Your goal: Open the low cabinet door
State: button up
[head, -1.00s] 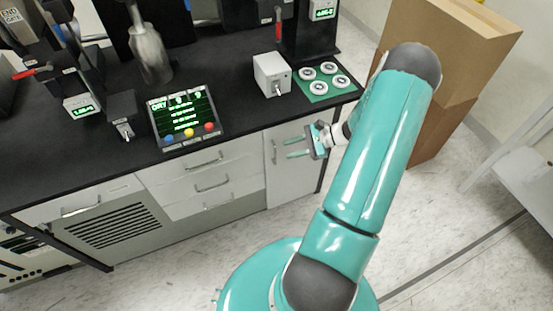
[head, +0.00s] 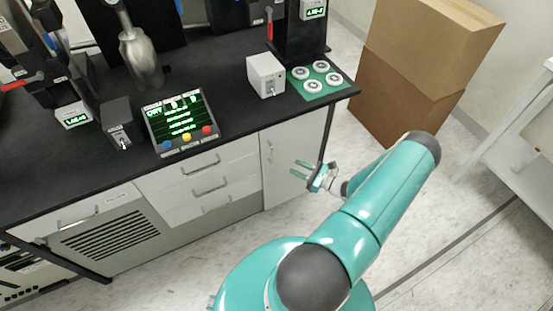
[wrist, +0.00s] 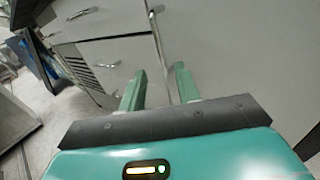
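The low cabinet door (head: 283,170) is a pale grey panel at the right end of the bench, right of the drawers, and looks shut. Its small vertical handle (head: 269,151) is near the door's upper left edge. In the wrist view the door (wrist: 215,50) fills the upper right, with the handle (wrist: 153,22) at the top middle. My gripper (head: 299,169) is open and empty in front of the door, right of and lower than the handle. In the wrist view its two green fingers (wrist: 160,82) are spread apart, pointing at the door. Contact with the door cannot be told.
Drawers (head: 205,180) with bar handles and a vented panel (head: 110,232) are left of the door. The black bench top (head: 225,118) carries a display panel (head: 182,122) and a grey box (head: 266,75). Cardboard boxes (head: 415,75) stand behind at right. Floor in front is clear.

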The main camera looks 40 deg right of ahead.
jog(key=x, duration=0.9)
jog(key=shift+w, duration=0.25)
jog(key=shift+a, duration=0.1)
grip_shut()
